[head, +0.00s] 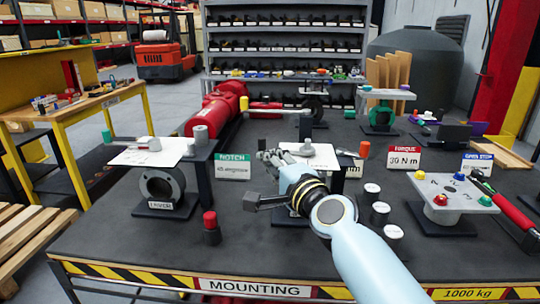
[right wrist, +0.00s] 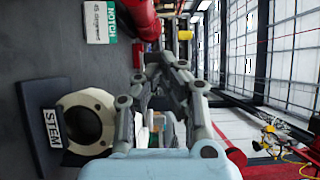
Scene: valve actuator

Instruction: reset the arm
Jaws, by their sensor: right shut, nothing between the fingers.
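My right gripper (head: 262,156) reaches over the middle of the mounting table from the lower right, with its grey fingers shut and nothing between them. It also shows in the right wrist view (right wrist: 167,62). It is beside a stand with a white marked plate (head: 318,157), which it partly hides. The red valve actuator (head: 215,108) lies behind and to the left of the gripper. My left gripper is in neither view.
A NOTCH sign (head: 233,167) stands behind the gripper. A red-topped peg (head: 211,225) and white-topped cylinders (head: 380,212) stand near the front. A STEM-labelled ring (right wrist: 88,122) shows in the right wrist view.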

